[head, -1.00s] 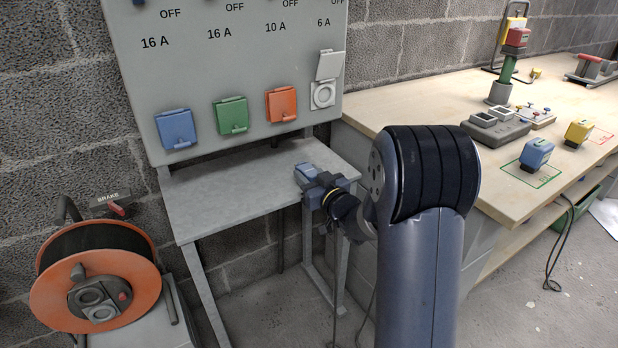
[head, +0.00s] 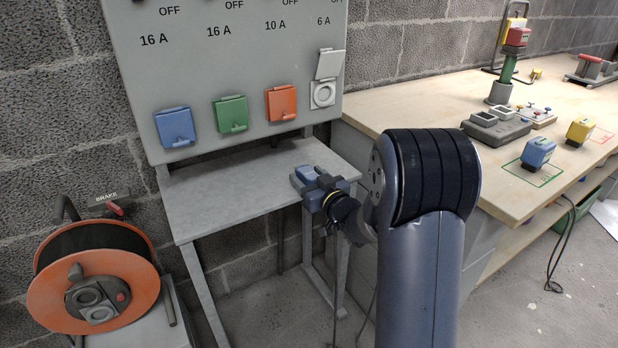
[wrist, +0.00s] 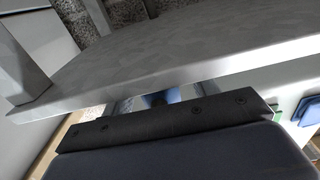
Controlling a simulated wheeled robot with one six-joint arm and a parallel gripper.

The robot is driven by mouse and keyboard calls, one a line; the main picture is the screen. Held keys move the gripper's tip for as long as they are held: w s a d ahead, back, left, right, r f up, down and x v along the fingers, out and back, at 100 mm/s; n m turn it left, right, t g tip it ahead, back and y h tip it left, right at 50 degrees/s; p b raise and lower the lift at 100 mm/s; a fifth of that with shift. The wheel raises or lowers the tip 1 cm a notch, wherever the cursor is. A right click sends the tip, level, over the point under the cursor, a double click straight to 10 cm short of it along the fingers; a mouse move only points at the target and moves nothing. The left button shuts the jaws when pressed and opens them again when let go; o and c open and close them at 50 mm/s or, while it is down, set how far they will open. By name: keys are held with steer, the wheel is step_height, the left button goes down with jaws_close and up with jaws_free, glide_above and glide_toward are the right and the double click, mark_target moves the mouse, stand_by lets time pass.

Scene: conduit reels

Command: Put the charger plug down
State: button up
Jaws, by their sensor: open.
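My gripper (head: 308,184) is at the right front part of the grey shelf (head: 225,195) under the socket panel. Its jaws are open. A small blue piece (head: 306,173) shows between the jaws, at shelf height; it looks like the charger plug, but the jaws hide most of it. I cannot tell whether it touches the shelf. In the wrist view, the shelf's edge (wrist: 180,80) crosses above my gripper, and a bit of blue (wrist: 172,95) shows behind the dark bar.
The panel (head: 225,60) carries blue, green and orange covered sockets and an open grey one (head: 323,94). An orange cable reel (head: 130,275) stands at left. The wooden bench (head: 430,105) at right holds a blue block (head: 538,152) and a yellow block (head: 580,132). The shelf's left part is clear.

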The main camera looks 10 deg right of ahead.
steer(key=shift+r, duration=0.1)
steer(key=shift+r+p, duration=0.3)
steer(key=shift+p, duration=0.1)
steer(key=p+v, duration=0.2)
steer(key=v, duration=1)
steer(key=shift+r, duration=0.15)
steer(key=x, duration=0.4)
steer(key=b+x, duration=0.1)
steer(key=x, duration=0.3)
steer(key=f+b+x, duration=0.1)
steer(key=x, duration=0.3)
steer(key=shift+f+b, duration=0.2)
steer(key=shift+b, duration=0.3)
steer(key=shift+r+p, duration=0.45)
steer(key=shift+r, duration=0.05)
steer(key=shift+f, duration=0.1)
